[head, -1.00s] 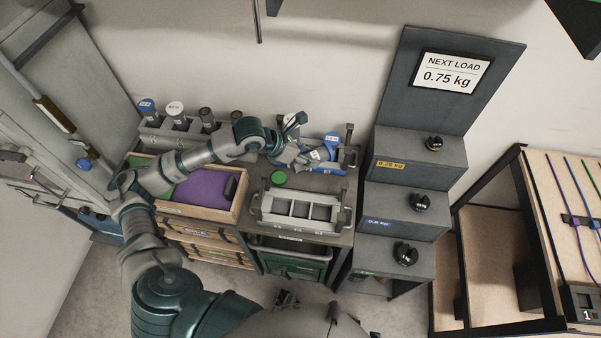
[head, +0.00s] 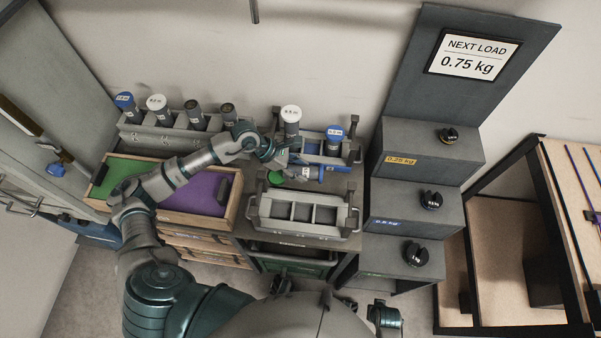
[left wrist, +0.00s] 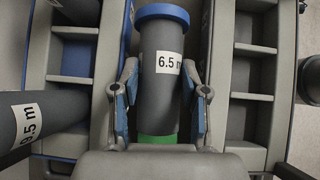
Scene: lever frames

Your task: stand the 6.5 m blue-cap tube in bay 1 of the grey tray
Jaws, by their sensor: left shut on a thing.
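My left gripper (head: 284,163) is shut on the 6.5 m blue-cap tube (left wrist: 162,75). The tube lies nearly flat in the head view (head: 308,172), its blue end to the right. In the left wrist view my left fingers (left wrist: 163,105) clasp its dark body below the white label. The grey tray (head: 302,231) stands just in front, and its bays look empty. Its divided bays also show right of the tube in the left wrist view (left wrist: 255,97). Bay numbers are not readable. Dark parts at the bottom of the head view may be my right gripper; its jaws are unclear.
Behind is a blue tray (head: 351,160) with a white-cap tube (head: 291,118) and another blue-cap tube (head: 335,142). A grey rack (head: 150,138) of several tubes stands back left. Dark steps (head: 415,215) rise at right.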

